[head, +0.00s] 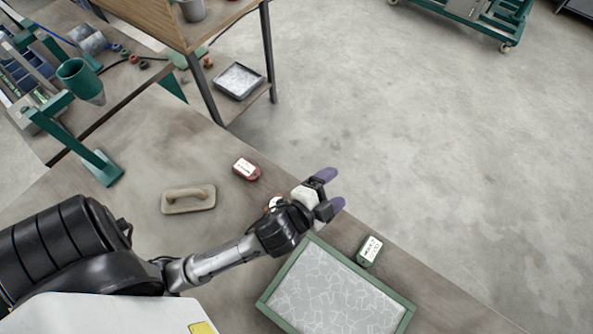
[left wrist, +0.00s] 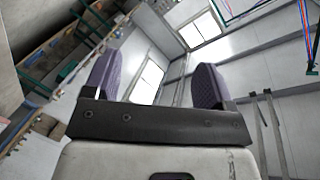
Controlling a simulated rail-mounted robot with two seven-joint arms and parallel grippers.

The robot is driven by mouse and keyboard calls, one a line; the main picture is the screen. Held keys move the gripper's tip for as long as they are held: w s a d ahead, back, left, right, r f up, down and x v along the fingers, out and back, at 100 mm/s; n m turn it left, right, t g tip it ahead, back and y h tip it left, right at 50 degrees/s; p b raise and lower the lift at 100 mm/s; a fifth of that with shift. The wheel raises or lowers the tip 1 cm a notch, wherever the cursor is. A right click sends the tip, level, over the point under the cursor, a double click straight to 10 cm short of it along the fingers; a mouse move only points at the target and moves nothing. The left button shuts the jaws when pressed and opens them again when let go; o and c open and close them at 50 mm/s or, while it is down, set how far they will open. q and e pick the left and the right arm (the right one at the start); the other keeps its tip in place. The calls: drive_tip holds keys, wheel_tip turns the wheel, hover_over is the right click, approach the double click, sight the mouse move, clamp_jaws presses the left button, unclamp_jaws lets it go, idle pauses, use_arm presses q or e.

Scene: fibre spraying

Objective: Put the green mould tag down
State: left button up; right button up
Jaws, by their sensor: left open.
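The green mould tag (head: 369,251), with a white label, lies on the bench beside the upper right edge of the green-framed mould (head: 333,295). Nothing holds it. My left gripper (head: 331,190) is open and empty, above and to the left of the tag in the head view, near the bench's far edge. In the left wrist view its purple fingers (left wrist: 152,85) stand apart with nothing between them, facing the walls and windows. My right gripper does not show.
A red tag (head: 246,168) and a beige float (head: 188,199) lie on the bench left of my gripper. A green stand with a cup (head: 80,80) is at the upper left. A shelf holds a grey tray (head: 238,81). Open floor lies beyond the bench.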

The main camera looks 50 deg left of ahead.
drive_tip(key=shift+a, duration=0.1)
use_arm(q)
drive_tip(key=s+a+f+n+g, duration=0.1)
drive_tip(key=s+f+n+g, duration=0.1)
drive_tip(key=s+f+g, duration=0.2)
drive_tip(key=s+a+f+n+g, duration=0.2)
drive_tip(key=s+f+n+g, duration=0.1)
drive_tip(key=s, duration=0.5)
drive_tip(key=s+a+f+n+g, duration=0.2)
drive_tip(key=s+f+n+g, duration=0.1)
drive_tip(key=s+f+g, duration=0.2)
drive_tip(key=shift+s+a+f, duration=0.15)
drive_tip(key=shift+s+f, duration=0.05)
drive_tip(key=shift+s, duration=0.2)
drive_tip(key=shift+s+a+f, duration=0.1)
drive_tip(key=shift+s+f, duration=0.05)
drive_tip(key=shift+s, duration=0.25)
drive_tip(key=shift+r, duration=0.15)
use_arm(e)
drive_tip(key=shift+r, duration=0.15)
